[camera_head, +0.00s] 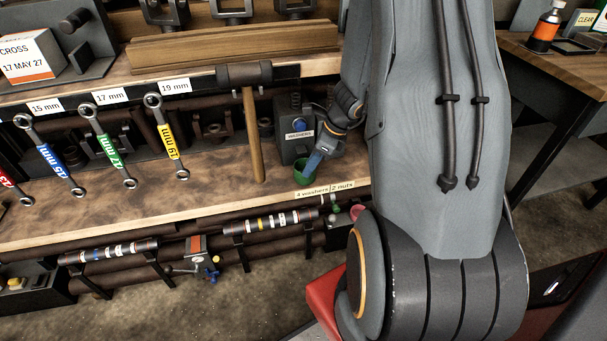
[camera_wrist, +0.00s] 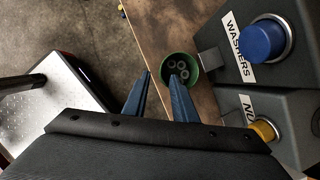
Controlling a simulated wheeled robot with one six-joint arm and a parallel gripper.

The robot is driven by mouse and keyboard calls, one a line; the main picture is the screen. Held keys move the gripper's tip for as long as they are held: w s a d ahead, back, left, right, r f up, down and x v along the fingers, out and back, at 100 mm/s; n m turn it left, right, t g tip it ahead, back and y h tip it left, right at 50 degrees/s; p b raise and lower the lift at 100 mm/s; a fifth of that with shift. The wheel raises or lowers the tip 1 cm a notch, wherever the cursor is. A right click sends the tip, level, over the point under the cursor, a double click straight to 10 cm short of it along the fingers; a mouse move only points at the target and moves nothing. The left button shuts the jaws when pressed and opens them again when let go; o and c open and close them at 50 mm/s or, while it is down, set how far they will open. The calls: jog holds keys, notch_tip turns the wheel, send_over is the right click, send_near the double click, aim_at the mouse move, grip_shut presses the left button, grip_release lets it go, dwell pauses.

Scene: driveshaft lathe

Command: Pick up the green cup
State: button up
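The green cup (camera_head: 301,176) stands on the workbench near its front edge, below the dispenser marked WASHERS. In the wrist view the green cup (camera_wrist: 191,75) is seen from above with several small ring-shaped pieces (camera_wrist: 180,67) inside. My gripper (camera_wrist: 160,74) is open, its two blue fingers apart. In the wrist view the right fingertip overlaps the near side of the cup and the left fingertip lies to its left; I cannot tell if either touches it. In the head view my gripper (camera_head: 314,161) is just right of the cup and partly hides it.
The washers dispenser (camera_wrist: 245,45) with a blue button and a nuts dispenser (camera_wrist: 270,125) with a yellow button stand close right of the cup. A hammer (camera_head: 254,130) and several wrenches (camera_head: 107,146) hang to the left. The bench top (camera_head: 215,190) left of the cup is clear.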

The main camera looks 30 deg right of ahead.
jog(key=b+x, duration=0.1)
jog(key=x, duration=0.4)
jog(key=shift+w, duration=0.1)
jog(key=shift+c, duration=0.4)
grip_shut()
